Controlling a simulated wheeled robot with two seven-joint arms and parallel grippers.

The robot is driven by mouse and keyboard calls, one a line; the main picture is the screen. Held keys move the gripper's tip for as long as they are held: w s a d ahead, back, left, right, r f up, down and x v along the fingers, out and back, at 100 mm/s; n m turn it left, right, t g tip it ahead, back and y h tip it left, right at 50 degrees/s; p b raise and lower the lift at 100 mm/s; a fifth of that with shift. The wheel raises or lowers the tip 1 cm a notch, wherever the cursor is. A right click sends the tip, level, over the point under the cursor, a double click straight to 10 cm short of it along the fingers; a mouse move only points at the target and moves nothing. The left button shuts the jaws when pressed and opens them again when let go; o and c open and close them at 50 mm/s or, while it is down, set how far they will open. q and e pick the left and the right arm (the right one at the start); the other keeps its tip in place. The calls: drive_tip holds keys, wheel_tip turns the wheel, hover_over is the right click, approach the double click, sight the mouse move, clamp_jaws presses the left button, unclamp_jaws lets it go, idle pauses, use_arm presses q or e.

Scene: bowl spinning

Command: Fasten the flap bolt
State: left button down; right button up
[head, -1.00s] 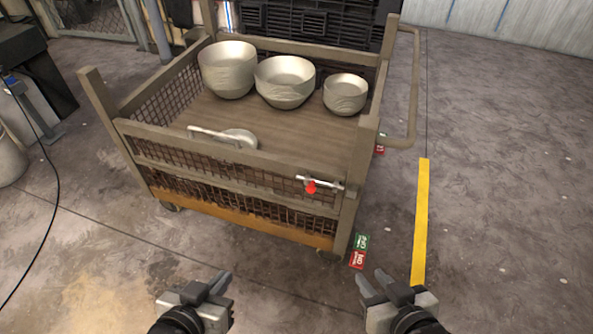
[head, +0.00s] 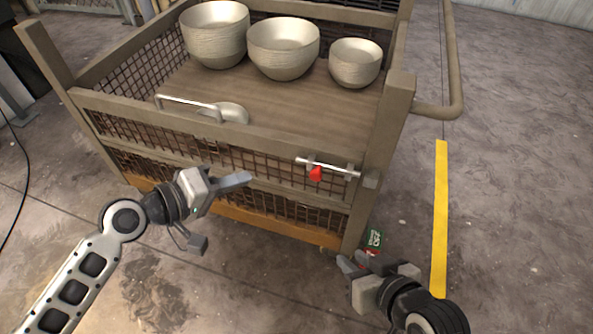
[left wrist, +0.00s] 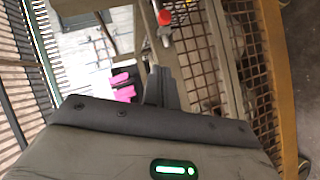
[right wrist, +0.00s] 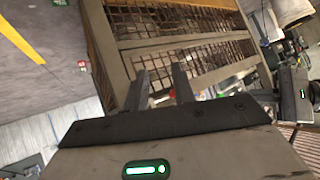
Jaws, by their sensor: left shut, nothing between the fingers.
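The flap bolt (head: 330,168) is a silver rod with a red knob (head: 316,174), on the right end of the upper mesh front flap (head: 225,152). The flap stands upright. The rod points at a block (head: 371,179) on the corner post; I cannot tell whether its tip is inside. My left gripper (head: 249,178) is shut and empty, left of the red knob and apart from it. In the left wrist view the red knob (left wrist: 164,17) is beyond the closed fingers (left wrist: 160,86). My right gripper (head: 350,262) is open and empty, low near the post's foot.
Several pale bowls (head: 283,48) sit on the cart's wooden floor (head: 190,85). A handled pale object (head: 230,113) lies behind the flap. A bent tube handle (head: 455,70) juts out at the cart's right.

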use_arm(q)
drive_tip(key=shift+w, duration=0.15)
use_arm(e)
drive_tip(key=shift+w+f, duration=0.1)
drive_tip(key=shift+f, duration=0.05)
use_arm(q)
drive_tip(key=b, duration=0.2)
approach(316, 167)
drive_tip(key=shift+x, duration=2.25)
use_arm(e)
drive_tip(key=shift+w+a+r+t+y, duration=0.2)
drive_tip(key=shift+a+r+t+y, duration=0.1)
drive_tip(key=shift+a+t, duration=0.15)
use_arm(q)
drive_tip(key=shift+w+a+f, duration=0.1)
